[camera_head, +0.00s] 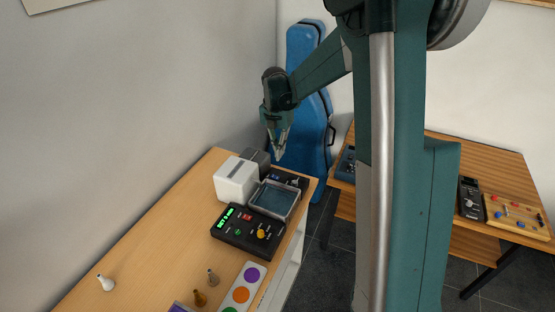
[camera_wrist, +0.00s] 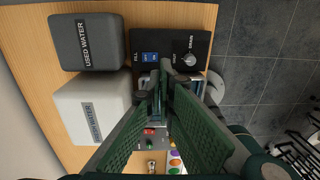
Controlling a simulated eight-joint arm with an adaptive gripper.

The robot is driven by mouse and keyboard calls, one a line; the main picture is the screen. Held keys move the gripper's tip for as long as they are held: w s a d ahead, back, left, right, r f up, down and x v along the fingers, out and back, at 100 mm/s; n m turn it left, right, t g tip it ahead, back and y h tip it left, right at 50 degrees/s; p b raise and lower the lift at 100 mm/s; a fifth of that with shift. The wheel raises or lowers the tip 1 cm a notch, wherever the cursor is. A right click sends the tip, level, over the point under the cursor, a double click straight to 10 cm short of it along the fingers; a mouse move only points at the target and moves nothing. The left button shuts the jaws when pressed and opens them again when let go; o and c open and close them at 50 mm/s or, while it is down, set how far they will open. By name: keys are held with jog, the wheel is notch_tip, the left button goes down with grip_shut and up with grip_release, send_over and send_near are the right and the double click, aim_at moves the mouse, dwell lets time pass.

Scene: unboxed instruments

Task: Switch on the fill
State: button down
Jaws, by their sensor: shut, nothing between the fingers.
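In the wrist view, a black control panel (camera_wrist: 170,72) carries a blue switch (camera_wrist: 150,57) beside the label FILL and a round grey knob (camera_wrist: 188,59) beside DRAIN. In the head view the panel (camera_head: 303,185) lies behind a clear basin (camera_head: 273,200), which hides part of it. My gripper (camera_head: 278,156) is shut and empty, pointing down above the far end of the table, apart from the panel. In the wrist view my gripper (camera_wrist: 161,88) covers the area just below the switch; the switch itself shows.
A white water box (camera_head: 236,180) and a grey used-water box (camera_wrist: 85,43) stand left of the panel. A black device (camera_head: 247,230) with a lit green display is in front of the basin. Small bottles (camera_head: 213,277) stand nearer. A blue case (camera_head: 305,100) stands behind the table.

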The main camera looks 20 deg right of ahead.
jog(key=shift+s+d+r, duration=0.1)
jog(key=shift+r, duration=1.1)
jog(key=s+a+r+m+t+b, duration=0.2)
jog(key=s+a+r+m, duration=0.15)
jog(key=s+m, duration=0.45)
jog(key=s+a+r+m+t+b, duration=0.2)
jog(key=s+r+m, duration=0.3)
jog(key=s, duration=0.5)
jog(key=s+a+f+m+t+b, duration=0.1)
jog(key=s+a+f+m+b, duration=0.1)
jog(key=s+m, duration=0.5)
jog(key=s+a+f+m+t+b, duration=0.2)
jog(key=s+f+m, duration=0.1)
jog(key=s+m, duration=0.4)
jog(key=shift+s+t, duration=0.3)
jog(key=shift+s, duration=1.6)
